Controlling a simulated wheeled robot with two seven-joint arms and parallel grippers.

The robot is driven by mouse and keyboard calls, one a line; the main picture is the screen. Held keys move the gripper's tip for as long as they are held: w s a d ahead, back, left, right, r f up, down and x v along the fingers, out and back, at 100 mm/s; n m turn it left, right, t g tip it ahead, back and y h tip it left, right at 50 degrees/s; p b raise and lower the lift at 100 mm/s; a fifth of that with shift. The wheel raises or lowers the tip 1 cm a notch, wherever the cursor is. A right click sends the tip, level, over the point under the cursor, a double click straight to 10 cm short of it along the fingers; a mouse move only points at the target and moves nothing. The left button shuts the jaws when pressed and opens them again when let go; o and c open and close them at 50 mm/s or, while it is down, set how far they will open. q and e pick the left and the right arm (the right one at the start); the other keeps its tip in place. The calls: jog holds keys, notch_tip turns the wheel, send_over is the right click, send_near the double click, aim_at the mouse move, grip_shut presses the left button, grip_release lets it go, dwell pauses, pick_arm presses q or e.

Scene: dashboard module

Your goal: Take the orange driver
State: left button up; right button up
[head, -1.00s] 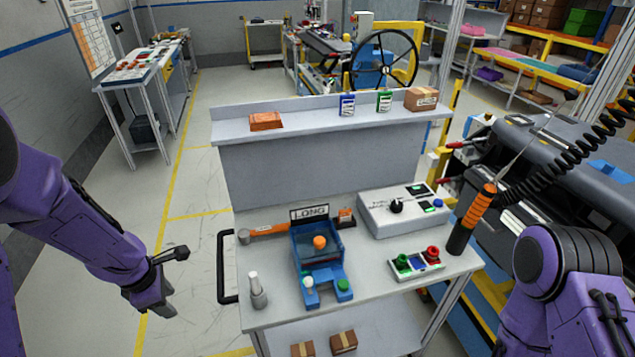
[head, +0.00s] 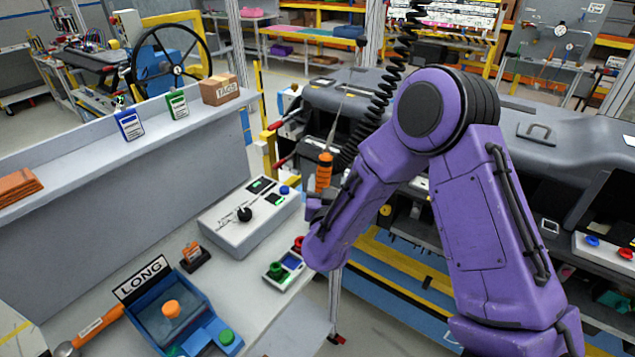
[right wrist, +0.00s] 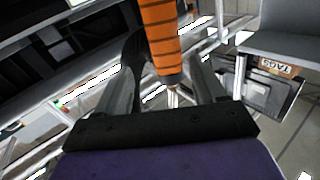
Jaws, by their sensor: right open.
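The orange driver (head: 324,171) hangs upright by the black coiled cord, to the right of the workbench. Its orange, black-ringed grip also shows in the right wrist view (right wrist: 160,38). My right gripper (head: 319,203) is at the driver's lower part, partly hidden by my purple forearm. In the right wrist view my right gripper (right wrist: 170,78) is open, with a finger on either side of the driver. I cannot tell whether either finger touches it. My left gripper is out of view.
The bench holds a grey control box (head: 245,218), a small button box (head: 286,268), a blue LONG fixture (head: 205,300) and an orange-handled hammer (head: 98,322). A shelf (head: 60,158) with cards and a TAGS box (head: 220,89) stands behind. A dark dashboard module (head: 530,130) is at right.

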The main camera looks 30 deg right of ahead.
jog(key=w+d+p, duration=0.1)
jog(key=w, duration=0.1)
jog(key=w+d+p, duration=0.1)
jog(key=w, duration=0.2)
jog(key=w+d+f+p, duration=0.1)
jog(key=w, duration=0.1)
jog(key=shift+w+d+f, duration=0.1)
jog(key=shift+w, duration=0.15)
jog(key=shift+d, duration=0.2)
jog(key=shift+s+r, duration=0.25)
jog(key=shift+s, duration=0.2)
jog(key=shift+w+f, duration=0.15)
jog(key=shift+w, duration=0.1)
jog(key=c, duration=0.8)
jog(key=shift+a, duration=0.1)
jog(key=c, duration=0.5)
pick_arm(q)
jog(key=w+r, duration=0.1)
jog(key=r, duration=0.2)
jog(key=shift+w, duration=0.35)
pick_arm(e)
grip_shut()
